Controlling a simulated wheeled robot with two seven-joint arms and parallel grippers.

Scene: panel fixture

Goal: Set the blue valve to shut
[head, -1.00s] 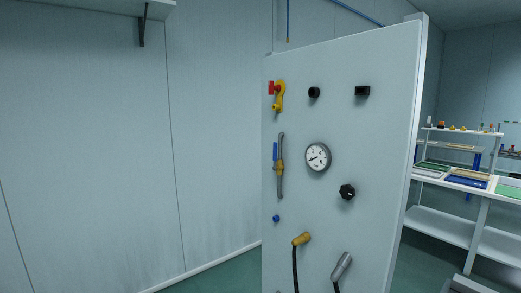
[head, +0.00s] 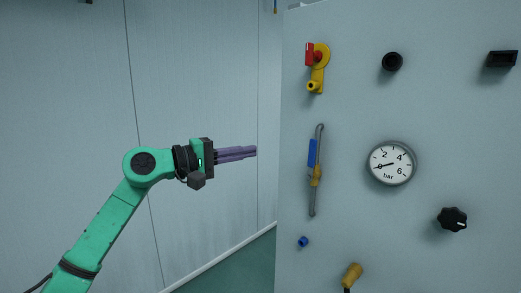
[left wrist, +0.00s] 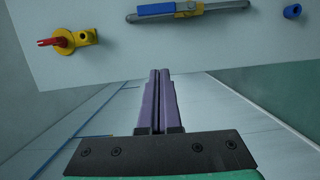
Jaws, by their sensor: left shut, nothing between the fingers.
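The blue valve handle (head: 312,152) stands upright along a vertical grey pipe (head: 321,134) with a brass body (head: 316,176), on the left part of the panel. In the left wrist view the blue handle (left wrist: 156,9) lies along the pipe at the top. My left gripper (head: 256,151) has purple fingers that are shut and empty. It is to the left of the valve and apart from it, pointing right. In the left wrist view the fingers (left wrist: 158,72) lie side by side, below the valve. My right gripper is not in view.
The white panel (head: 360,110) also carries a red-handled yellow valve (head: 317,68), a round gauge (head: 391,163), a black knob (head: 452,219), a small blue knob (head: 303,242) and a yellow plug (head: 352,275). Free room lies left of the panel, before the wall.

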